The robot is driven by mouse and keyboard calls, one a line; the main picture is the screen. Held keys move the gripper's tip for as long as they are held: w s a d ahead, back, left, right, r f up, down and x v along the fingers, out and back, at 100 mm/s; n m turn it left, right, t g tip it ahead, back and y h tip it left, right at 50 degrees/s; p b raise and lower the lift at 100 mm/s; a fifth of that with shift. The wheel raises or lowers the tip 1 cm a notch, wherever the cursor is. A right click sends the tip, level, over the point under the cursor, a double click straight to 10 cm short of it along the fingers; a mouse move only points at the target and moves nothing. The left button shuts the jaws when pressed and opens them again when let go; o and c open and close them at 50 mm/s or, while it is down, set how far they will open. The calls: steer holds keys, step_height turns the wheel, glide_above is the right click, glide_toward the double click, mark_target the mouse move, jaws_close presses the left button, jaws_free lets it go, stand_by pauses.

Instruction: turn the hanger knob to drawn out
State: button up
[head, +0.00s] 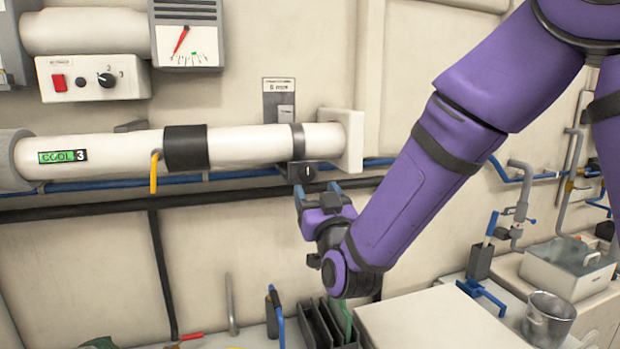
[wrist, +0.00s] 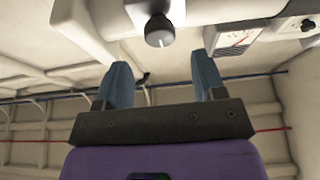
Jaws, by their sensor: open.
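The hanger knob (head: 307,172) is a round black knob with a white mark, on a dark block under the right end of the white pipe (head: 245,145). Its mark looks about upright in the head view. In the wrist view the knob (wrist: 159,30) shows at top centre, past the fingertips and between their lines. My gripper (head: 317,189) is just below the knob, with its blue-grey fingers apart and nothing between them. The fingers (wrist: 161,68) also show apart in the wrist view. They look clear of the knob.
A small gauge plate (head: 279,86) is above the pipe's right end. A white end flange (head: 353,142) is right of the knob. A blue line (head: 240,174) and a black rail (head: 100,212) run along the wall. A yellow lever (head: 154,175) hangs at left. A bench with tools lies below.

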mark_target(308, 175)
steer(key=x, duration=0.5)
steer(key=shift+w+a+r, duration=0.1)
steer(key=shift+w, duration=0.2)
steer(key=c, duration=0.9)
